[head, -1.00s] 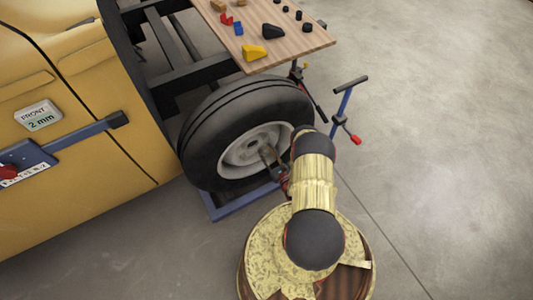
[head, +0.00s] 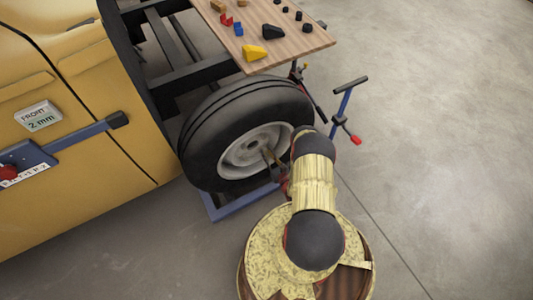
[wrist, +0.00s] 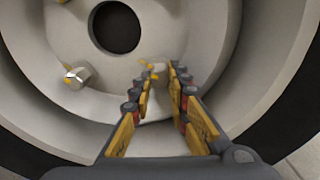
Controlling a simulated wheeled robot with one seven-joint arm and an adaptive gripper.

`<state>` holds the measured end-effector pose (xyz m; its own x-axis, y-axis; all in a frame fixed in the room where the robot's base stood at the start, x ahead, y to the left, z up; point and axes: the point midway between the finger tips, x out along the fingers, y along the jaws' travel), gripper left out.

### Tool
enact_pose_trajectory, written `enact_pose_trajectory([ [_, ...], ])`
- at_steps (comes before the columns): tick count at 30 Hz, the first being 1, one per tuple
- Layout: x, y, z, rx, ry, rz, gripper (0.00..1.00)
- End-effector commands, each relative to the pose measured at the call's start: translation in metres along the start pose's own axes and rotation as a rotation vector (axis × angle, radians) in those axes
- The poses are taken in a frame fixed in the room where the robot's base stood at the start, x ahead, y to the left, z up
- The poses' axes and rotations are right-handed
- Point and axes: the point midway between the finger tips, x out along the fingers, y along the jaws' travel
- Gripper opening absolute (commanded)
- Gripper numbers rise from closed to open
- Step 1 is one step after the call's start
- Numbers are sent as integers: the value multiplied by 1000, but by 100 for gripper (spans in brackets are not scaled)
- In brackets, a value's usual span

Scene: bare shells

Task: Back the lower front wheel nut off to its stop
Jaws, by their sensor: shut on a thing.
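The front wheel (head: 205,140) has a black tyre and a pale rim, with a dark round hub hole (wrist: 115,28). The lower wheel nut (wrist: 154,68) is a small pale nut with yellow marks, below and right of the hub hole in the wrist view. My gripper (wrist: 158,76) reaches onto it with yellow and dark fingers, closed on its sides. The fingers hide part of the nut. In the head view my gripper (head: 267,155) points into the rim, and the nut is too small to make out.
Another wheel nut (wrist: 78,77) stands out to the left. A wooden table (head: 290,42) with small blocks is above the wheel. A blue stand (head: 345,105) is to the right. A sign (head: 38,117) on the yellow door reads "FRONT 2 mm". The floor at right is open.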

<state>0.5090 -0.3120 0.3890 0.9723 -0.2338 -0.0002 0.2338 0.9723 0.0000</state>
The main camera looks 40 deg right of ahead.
Motion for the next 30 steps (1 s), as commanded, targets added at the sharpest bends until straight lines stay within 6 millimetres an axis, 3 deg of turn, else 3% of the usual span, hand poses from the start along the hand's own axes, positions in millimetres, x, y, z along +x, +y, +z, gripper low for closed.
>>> enact_pose_trajectory([
  [13, 1, -1, -1, -132, 0, 1, 0],
  [30, 1, -3, 0, -650, 0, 1, 0],
])
